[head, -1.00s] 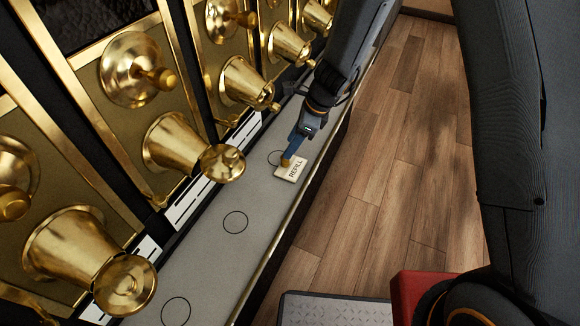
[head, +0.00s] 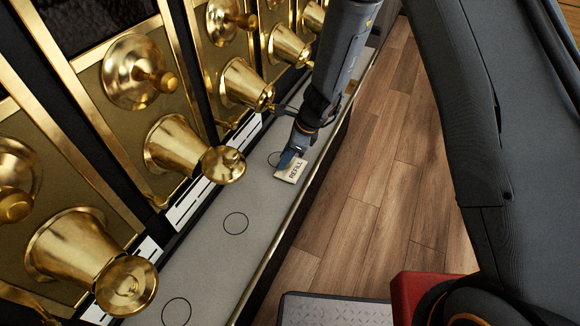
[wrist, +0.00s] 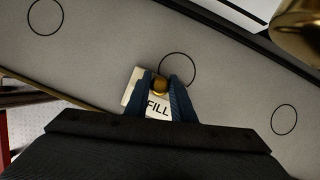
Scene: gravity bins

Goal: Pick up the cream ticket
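The cream ticket (head: 290,171), printed REFILL, lies on the grey ledge beside a drawn circle. In the wrist view the ticket (wrist: 131,88) shows partly, with "FILL" readable between my fingers. A small round brass knob (wrist: 160,87) stands over the ticket in that view. My gripper (head: 285,161) is down at the ticket. In the wrist view the two blue fingers of my gripper (wrist: 161,82) stand on either side of the knob, close to it. Whether they press on it cannot be told. In the head view my gripper hides the knob.
Brass dispensers with round knobs (head: 225,164) line the left side above the ledge (head: 205,255). Drawn circles (head: 235,223) mark the ledge, which is otherwise bare near the ticket. A raised brass edge runs along its right side, with wood floor (head: 375,190) beyond.

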